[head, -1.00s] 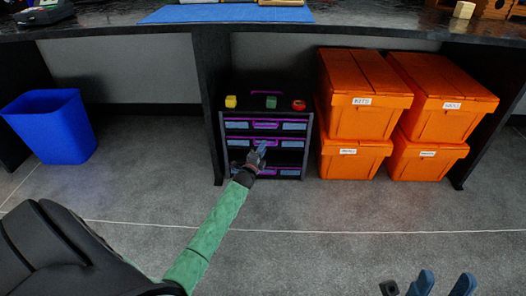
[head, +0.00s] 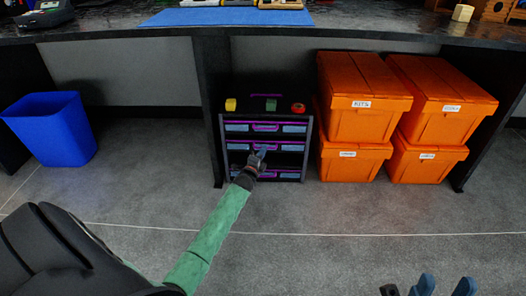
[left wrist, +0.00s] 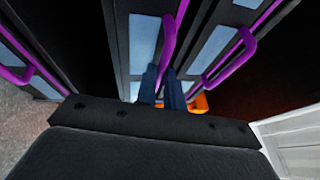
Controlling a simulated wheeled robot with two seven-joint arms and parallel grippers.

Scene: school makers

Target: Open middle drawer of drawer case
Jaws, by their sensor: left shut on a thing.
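The black drawer case (head: 222,160) stands on the floor under the counter, with pale blue drawer fronts and purple handles. My left gripper (head: 261,153) reaches its middle drawer (head: 290,147). In the left wrist view the left gripper's blue fingers (left wrist: 160,84) are close together and shut on the purple middle handle (left wrist: 168,42). The fingers partly hide the grip point. A dark gap shows below the middle drawer front; I cannot tell whether the drawer is pulled out. My right gripper (head: 445,285) is open at the bottom right, apart from everything, with nothing visible between its fingers.
Stacked orange bins (head: 364,100) stand close on the right of the case. A blue waste bin (head: 50,130) is at the left. A yellow block (head: 231,104), a green block (head: 271,104) and a red round item (head: 298,107) sit on the case. The floor (head: 330,215) in front is clear.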

